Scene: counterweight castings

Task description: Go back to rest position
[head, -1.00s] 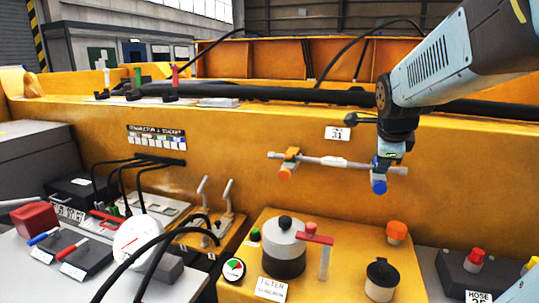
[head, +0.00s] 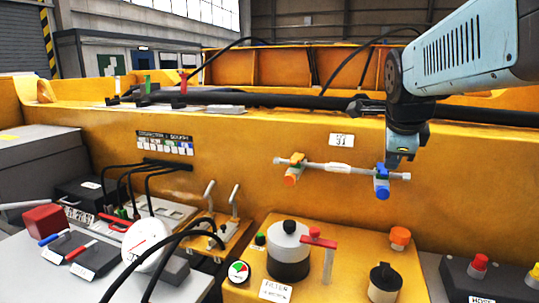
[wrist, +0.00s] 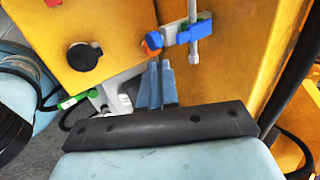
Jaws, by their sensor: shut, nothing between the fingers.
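My gripper (head: 394,163) hangs from the arm at the right of the head view, pointing down just above the blue clamp (head: 382,184). The clamp sits on the right end of a thin grey rod (head: 335,167) fixed along the yellow casting wall. In the wrist view my gripper (wrist: 158,68) shows as two grey-blue fingers closed together with nothing between them. There the blue clamp (wrist: 192,29) lies beyond and to the right of the fingertips. I cannot tell the exact gap.
An orange clamp (head: 293,168) is on the rod's left end. Below stand a filter canister (head: 288,251) with a red-topped handle (head: 319,243), an orange cap (head: 400,238) and a black cap (head: 384,281). Black hoses (head: 300,100) run along the casting top. Open air lies left of my arm.

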